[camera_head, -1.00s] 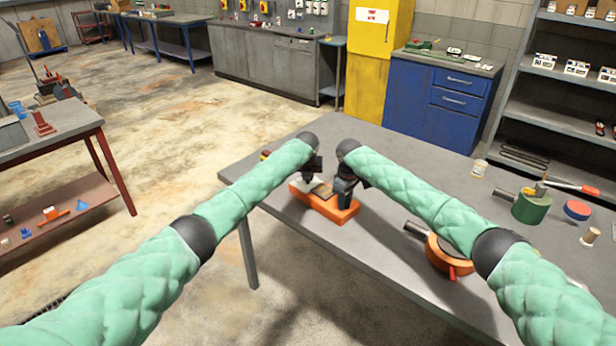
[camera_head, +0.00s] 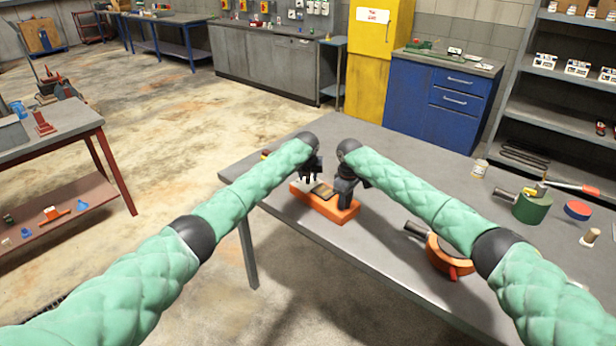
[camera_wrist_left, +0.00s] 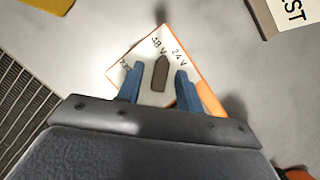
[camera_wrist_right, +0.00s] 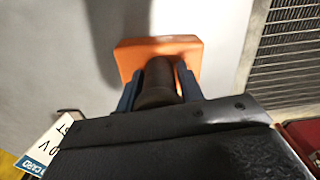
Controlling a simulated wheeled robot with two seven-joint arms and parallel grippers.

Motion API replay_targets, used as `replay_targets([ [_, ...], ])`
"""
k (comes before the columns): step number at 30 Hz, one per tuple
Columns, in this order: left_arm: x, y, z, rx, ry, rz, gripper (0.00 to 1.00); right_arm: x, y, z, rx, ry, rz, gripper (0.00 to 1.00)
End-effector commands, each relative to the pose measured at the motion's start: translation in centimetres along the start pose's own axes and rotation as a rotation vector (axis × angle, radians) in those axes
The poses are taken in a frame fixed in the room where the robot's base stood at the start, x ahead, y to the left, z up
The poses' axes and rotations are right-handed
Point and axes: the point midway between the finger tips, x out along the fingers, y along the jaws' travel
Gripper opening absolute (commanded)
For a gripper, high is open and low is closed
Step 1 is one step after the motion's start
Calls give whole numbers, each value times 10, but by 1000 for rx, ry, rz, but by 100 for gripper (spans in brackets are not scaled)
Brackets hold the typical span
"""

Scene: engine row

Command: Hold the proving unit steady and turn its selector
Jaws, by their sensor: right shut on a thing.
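The proving unit (camera_head: 340,213) is an orange block near the front left edge of the grey table. Its selector (camera_wrist_left: 160,75) is a brown pointer knob on a white dial marked 48 V, 24 V and, partly covered, 230; its tip points up between 48 V and 24 V. My left gripper (camera_head: 311,179) is over the dial. In the left wrist view its blue fingers (camera_wrist_left: 156,86) are apart, one on each side of the knob with gaps. My right gripper (camera_head: 346,192) is shut on the unit's dark round post (camera_wrist_right: 158,88), above the orange base (camera_wrist_right: 150,50).
On the table (camera_head: 290,222), an orange round object with a dark handle (camera_head: 450,262) lies right of the unit. Further right are a green cylinder (camera_head: 532,208), a red-and-blue disc (camera_head: 577,209) and a small bottle (camera_head: 479,169). A lettered card (camera_wrist_right: 45,140) shows in the right wrist view.

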Motion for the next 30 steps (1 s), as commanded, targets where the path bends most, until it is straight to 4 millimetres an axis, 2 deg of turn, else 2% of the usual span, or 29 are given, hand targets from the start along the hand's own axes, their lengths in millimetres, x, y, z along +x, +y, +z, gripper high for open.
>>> replay_targets([
  [5, -14, 1, 1, 0, -2, -1, 36, 0, 0, 0, 0, 0, 0, 0],
  [15, -76, 0, 1, 1, -2, -1, 36, 0, 0, 0, 0, 0, 0, 0],
  [21, -105, 0, 1, 1, -1, 0, 36, 0, 0, 0, 0, 0, 0, 0],
  [30, -119, 0, 0, 0, 1, 0, 36, 0, 0, 0, 0, 0, 0, 0],
])
